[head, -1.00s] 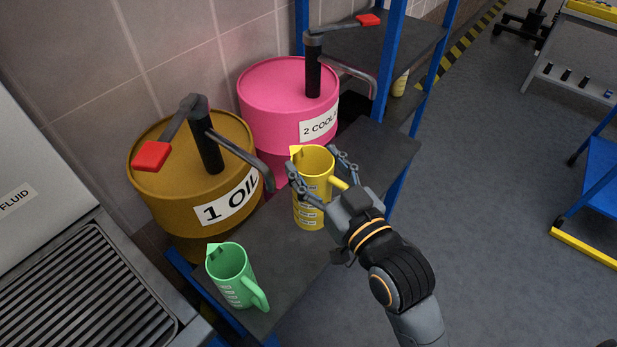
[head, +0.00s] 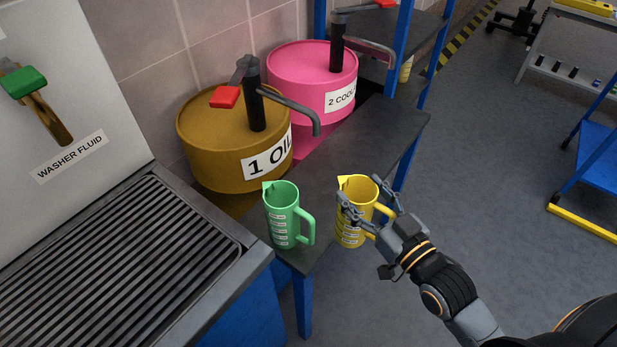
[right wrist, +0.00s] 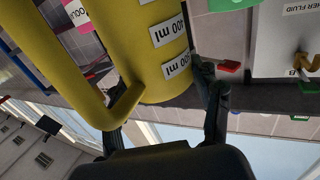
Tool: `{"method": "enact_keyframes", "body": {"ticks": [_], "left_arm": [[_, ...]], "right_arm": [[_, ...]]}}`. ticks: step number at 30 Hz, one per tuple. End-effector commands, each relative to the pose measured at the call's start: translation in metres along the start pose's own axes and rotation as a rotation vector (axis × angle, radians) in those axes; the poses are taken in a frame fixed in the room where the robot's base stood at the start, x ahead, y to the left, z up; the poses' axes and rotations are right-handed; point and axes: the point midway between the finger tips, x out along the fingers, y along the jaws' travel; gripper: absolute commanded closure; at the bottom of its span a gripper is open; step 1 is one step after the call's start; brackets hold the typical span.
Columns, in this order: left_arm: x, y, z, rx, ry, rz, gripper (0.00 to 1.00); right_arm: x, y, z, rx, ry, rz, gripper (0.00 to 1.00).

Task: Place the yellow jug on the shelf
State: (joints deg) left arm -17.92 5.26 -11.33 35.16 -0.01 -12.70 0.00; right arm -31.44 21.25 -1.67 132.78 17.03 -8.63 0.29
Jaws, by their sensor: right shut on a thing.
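The yellow jug (head: 351,222) is upright in my right gripper (head: 370,198), whose fingers close around its upper body from the handle side. In the head view it overlaps the right edge of the dark grey shelf (head: 372,135), with its base seen against the floor. Its height relative to the shelf is hard to tell. In the right wrist view the yellow jug (right wrist: 140,60) fills the upper middle, with its handle at the left and measure labels showing. A dark finger of my right gripper (right wrist: 165,115) lies against its side. My left gripper is not in view.
A green jug (head: 281,222) stands on the shelf's near end, left of the yellow jug. The brown oil drum (head: 215,150) and pink coolant drum (head: 300,75) stand behind, their spouts reaching over the shelf. A grated sink (head: 110,265) is at left. The shelf's middle is clear.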

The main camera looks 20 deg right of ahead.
Motion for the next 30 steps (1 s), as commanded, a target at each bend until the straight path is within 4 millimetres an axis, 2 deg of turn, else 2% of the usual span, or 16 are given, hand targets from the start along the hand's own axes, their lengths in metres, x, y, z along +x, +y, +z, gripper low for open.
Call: {"method": "enact_keyframes", "body": {"ticks": [1,3,7,11,15,18,24,30], "left_arm": [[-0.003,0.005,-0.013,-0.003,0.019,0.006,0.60],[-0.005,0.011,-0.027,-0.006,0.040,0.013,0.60],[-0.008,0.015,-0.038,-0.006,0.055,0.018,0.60],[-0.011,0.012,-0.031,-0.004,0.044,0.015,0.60],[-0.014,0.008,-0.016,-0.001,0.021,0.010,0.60],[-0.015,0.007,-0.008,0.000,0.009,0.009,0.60],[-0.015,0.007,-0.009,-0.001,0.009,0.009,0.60],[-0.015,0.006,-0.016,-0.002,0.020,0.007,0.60]], "right_arm": [[0.012,0.000,-0.005,0.000,0.008,0.000,0.88],[0.028,0.000,-0.004,-0.001,0.008,0.001,0.88],[0.058,0.000,-0.004,0.000,0.006,0.001,0.88],[0.090,0.000,-0.004,0.000,0.006,0.001,0.88],[0.125,-0.001,-0.004,0.000,0.005,0.000,0.88],[0.143,-0.001,-0.003,0.000,0.003,0.000,0.88],[0.158,-0.001,0.001,-0.001,0.000,-0.001,0.88],[0.158,-0.001,0.029,-0.001,-0.002,-0.001,0.88]]}}
